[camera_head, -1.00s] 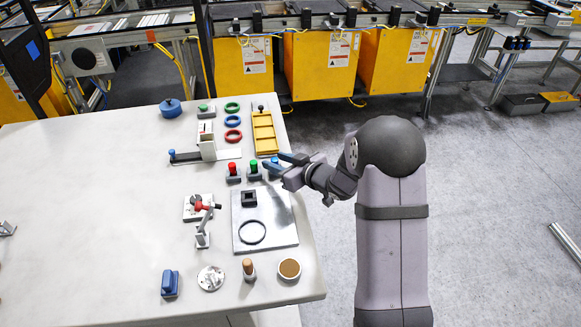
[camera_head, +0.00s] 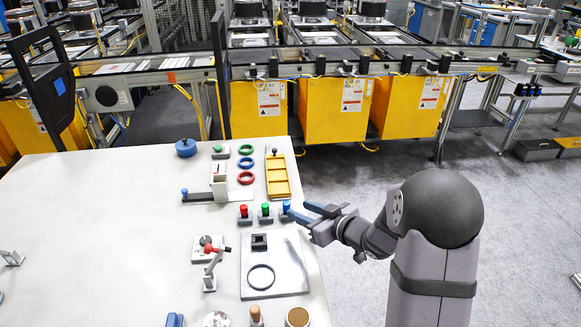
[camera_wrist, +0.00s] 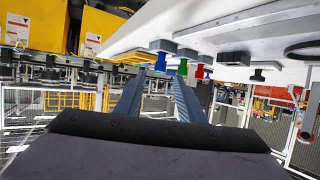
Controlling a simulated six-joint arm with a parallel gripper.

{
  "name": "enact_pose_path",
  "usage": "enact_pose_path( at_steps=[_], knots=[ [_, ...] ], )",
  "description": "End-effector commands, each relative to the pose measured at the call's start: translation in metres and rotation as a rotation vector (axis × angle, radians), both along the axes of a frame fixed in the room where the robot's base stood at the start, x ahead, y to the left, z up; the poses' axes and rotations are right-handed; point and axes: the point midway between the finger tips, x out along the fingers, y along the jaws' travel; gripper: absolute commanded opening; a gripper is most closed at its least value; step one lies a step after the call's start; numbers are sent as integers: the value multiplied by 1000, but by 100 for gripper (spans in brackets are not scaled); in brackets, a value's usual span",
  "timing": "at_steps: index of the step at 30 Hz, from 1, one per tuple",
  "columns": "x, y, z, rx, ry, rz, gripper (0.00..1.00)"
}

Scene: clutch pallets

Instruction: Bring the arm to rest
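My gripper (camera_head: 296,209) is at the right edge of the white table, with its two blue-grey fingers pointing left. In the wrist view the fingers (camera_wrist: 160,82) stand apart with nothing between them, so it is open. A blue push button (camera_head: 286,206) is close to the fingertips; in the wrist view it shows ahead of them. I cannot tell whether a finger touches it. A green button (camera_head: 265,210) and a red button (camera_head: 244,213) stand in a row to its left.
The white table (camera_head: 110,230) holds a yellow tray (camera_head: 278,177), a grey plate (camera_head: 287,271) with a ring outline, a red-handled clamp (camera_head: 213,250), and coloured rings. Yellow bins (camera_head: 330,108) stand behind. The floor (camera_head: 365,180) right of the table is clear.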

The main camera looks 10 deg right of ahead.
Motion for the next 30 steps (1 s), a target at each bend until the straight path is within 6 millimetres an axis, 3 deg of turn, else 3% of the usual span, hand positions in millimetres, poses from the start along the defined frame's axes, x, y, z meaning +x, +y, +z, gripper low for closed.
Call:
enact_pose_path(
  at_steps=[5,9,14,17,21,27,30],
  knots=[
    [0,-6,1,-32,18,-38,36],
    [-4,-25,1,-111,77,-135,36],
    [-29,-57,-2,-231,222,-298,36],
    [-62,-73,-5,-294,355,-395,36],
    [-125,-83,-11,-350,574,-488,36],
    [-219,-67,-12,-362,881,-521,36],
    [-256,-55,-10,-352,1000,-510,36]
  ],
)
